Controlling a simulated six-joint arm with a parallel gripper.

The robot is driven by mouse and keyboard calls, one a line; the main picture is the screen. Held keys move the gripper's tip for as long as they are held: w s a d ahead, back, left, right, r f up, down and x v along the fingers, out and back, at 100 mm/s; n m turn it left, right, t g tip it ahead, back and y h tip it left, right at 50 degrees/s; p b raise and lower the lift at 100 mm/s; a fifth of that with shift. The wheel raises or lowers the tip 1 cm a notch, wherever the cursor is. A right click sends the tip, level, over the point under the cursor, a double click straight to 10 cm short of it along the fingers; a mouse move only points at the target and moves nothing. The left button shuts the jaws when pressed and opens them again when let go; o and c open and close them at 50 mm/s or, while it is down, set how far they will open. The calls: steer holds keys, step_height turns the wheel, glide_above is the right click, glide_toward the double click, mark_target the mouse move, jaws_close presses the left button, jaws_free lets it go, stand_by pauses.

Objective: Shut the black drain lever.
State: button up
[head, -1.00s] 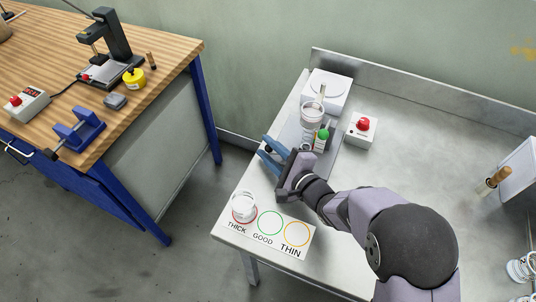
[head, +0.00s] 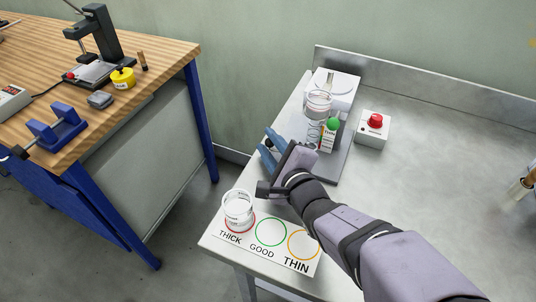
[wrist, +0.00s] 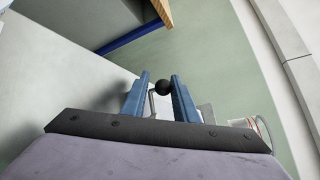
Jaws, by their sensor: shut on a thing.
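The black drain lever shows in the wrist view as a round black knob (wrist: 162,87) on a thin metal rod. My gripper (wrist: 160,80) has its two blue fingers on either side of the knob and is shut on it. In the head view my gripper (head: 266,146) is at the left edge of the metal bench, beside the grey stand (head: 334,160) that carries a clear cup (head: 318,104). In that view the lever is hidden by my gripper. The lever's angle is hard to tell.
A red-button box (head: 373,128) is farther right. A clear beaker (head: 238,212) stands on the THICK circle of the card (head: 284,259).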

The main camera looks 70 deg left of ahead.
steer(key=shift+w+a+r+b, duration=0.15)
steer(key=shift+w+r+b, duration=0.1)
steer(key=shift+r+b, duration=0.25)
steer(key=o, duration=0.9)
steer(key=shift+r, duration=0.1)
steer(key=shift+s+f, duration=0.1)
steer(key=shift+f, duration=0.2)
steer(key=shift+b+v, duration=0.65)
steer(key=shift+v, duration=3.15)
